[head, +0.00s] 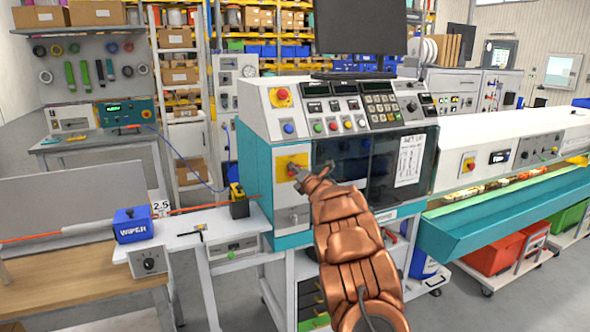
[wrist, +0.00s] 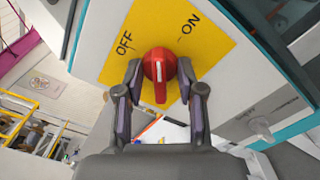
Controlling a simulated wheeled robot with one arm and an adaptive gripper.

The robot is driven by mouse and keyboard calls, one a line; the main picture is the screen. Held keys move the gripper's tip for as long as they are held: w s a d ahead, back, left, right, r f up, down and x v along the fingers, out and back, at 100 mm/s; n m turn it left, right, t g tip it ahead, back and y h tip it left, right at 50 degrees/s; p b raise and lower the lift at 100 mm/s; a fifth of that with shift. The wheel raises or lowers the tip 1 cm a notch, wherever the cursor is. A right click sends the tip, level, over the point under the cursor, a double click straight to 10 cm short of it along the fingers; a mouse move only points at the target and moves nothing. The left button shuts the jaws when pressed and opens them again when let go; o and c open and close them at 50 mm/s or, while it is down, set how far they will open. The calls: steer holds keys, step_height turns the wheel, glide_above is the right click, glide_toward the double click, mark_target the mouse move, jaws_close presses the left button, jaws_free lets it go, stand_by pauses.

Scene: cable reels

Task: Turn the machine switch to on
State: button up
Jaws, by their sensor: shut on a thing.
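The machine switch is a red knob (wrist: 160,70) with a white line, on a yellow plate (wrist: 200,60) marked OFF at upper left and ON at upper right in the wrist view. The white line runs nearly straight up and down in that picture, its upper end facing between the two words. My gripper (wrist: 158,92) has one finger on each side of the knob and is shut on it. In the head view the yellow plate (head: 283,162) is on the machine's front left, and my gripper (head: 298,172) reaches it, partly covering the knob.
A red button on a yellow base (head: 281,97) and a row of coloured buttons sit above the switch. A dark window (head: 345,160) is to its right. A side table with a blue WIPER box (head: 132,225) stands to the left. A blue-green trough (head: 500,215) extends right.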

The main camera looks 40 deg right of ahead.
steer(key=shift+r+m+p, duration=0.1)
steer(key=shift+m+p, duration=2.2)
steer(key=shift+m, duration=0.6)
steer(key=o, duration=0.8)
steer(key=shift+m, duration=0.3)
steer(key=shift+o, duration=0.2)
steer(key=shift+s, duration=0.15)
steer(key=b+v, duration=0.5)
steer(key=v, duration=0.2)
steer(key=shift+s+a, duration=0.15)
steer(key=shift+s, duration=0.2)
